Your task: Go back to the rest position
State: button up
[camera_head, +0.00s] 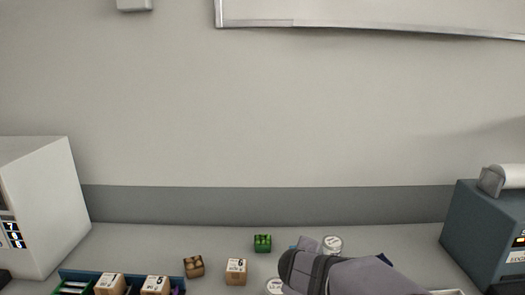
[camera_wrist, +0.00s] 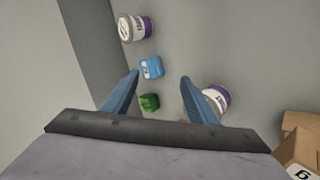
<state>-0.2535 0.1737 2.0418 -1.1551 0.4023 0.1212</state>
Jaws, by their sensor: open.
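My gripper (camera_wrist: 160,78) is open, with its two blue fingers spread and nothing held between the tips. In the wrist view a blue block (camera_wrist: 151,67) and a green block (camera_wrist: 149,102) lie on the table beyond and between the fingers. In the head view my wrist (camera_head: 325,272) is low at the right of centre, and the fingers are mostly hidden. The green block (camera_head: 262,243) shows to its left. One white-lidded can (camera_head: 332,244) stands just behind the wrist, and another (camera_head: 275,287) is partly hidden at its left.
A box marked 6 (camera_head: 236,271) and a brown block (camera_head: 194,267) stand to the left. A blue tray (camera_head: 75,274) holds numbered boxes. A white cabinet (camera_head: 40,205) and a dark machine (camera_head: 475,235) flank the table. Purple-banded cans (camera_wrist: 136,28) (camera_wrist: 216,97) stand near the fingers.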

jog(key=s+d+f+m+g, duration=0.2)
jog(key=s+m, duration=0.1)
jog(key=s, duration=0.4)
jog(key=s+d+f+m+g+p, duration=0.1)
jog(key=s+d+f+m+g, duration=0.1)
jog(key=s, duration=0.5)
jog(key=s+d+f+m+g+p, duration=0.1)
jog(key=s+d+f+m+g, duration=0.1)
jog(key=s+m, duration=0.4)
jog(key=shift+s+d+g, duration=0.3)
jog(key=shift+s+d, duration=0.3)
jog(key=shift+d, duration=0.15)
jog(key=s+a+f+m+g+y, duration=0.1)
jog(key=s+a+f+g+y, duration=0.1)
jog(key=s, duration=0.6)
jog(key=shift+s+a+m+p, duration=0.25)
jog(key=shift+a+m+p, duration=0.2)
jog(key=shift+a, duration=0.25)
